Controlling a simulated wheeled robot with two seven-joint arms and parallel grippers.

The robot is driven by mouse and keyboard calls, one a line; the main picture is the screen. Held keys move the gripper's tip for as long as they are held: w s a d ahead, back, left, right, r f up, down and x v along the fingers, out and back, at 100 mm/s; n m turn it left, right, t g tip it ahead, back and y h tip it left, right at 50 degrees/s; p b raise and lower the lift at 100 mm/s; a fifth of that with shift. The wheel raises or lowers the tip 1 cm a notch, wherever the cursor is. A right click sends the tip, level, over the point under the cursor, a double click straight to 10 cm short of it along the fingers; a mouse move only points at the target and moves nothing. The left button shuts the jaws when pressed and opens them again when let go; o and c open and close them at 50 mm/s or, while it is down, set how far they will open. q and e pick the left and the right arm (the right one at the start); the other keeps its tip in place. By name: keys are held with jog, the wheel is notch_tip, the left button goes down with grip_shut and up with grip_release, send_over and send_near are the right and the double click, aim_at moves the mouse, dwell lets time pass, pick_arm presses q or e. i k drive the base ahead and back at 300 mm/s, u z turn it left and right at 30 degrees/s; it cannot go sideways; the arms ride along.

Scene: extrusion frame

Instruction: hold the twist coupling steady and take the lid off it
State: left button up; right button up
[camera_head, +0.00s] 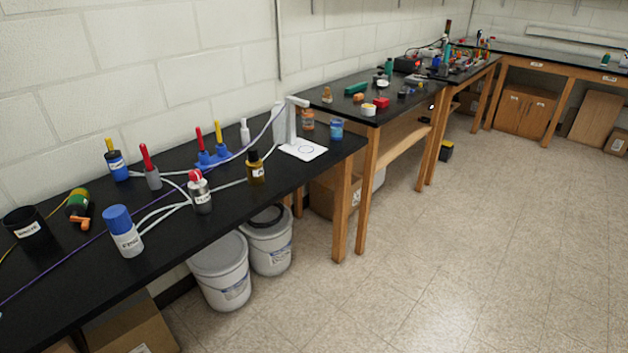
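Neither of my grippers is in view. I cannot tell for sure which thing is the twist coupling. On the near black bench, a white bottle (127,239) stands upright with a wide blue cap (117,217) on it. To its right stands a silver canister (202,197) with a red and white top (195,176). A green and black item with a yellow band (77,202) lies at the left, with an orange piece (79,223) beside it. No hand or tool touches any of them.
The near bench (60,285) also holds a black cup (25,228), a dark amber bottle (256,170), a blue jar (117,166), a white stand (303,150) and loose tubing. White buckets (221,268) stand below its front edge. Open floor (440,260) lies to the right.

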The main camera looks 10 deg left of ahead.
aim_at(254, 171)
jog(key=z, duration=0.75)
jog(key=i, duration=2.25)
jog(key=u, duration=1.55)
jog(key=i, duration=0.7)
jog(key=u, duration=0.7)
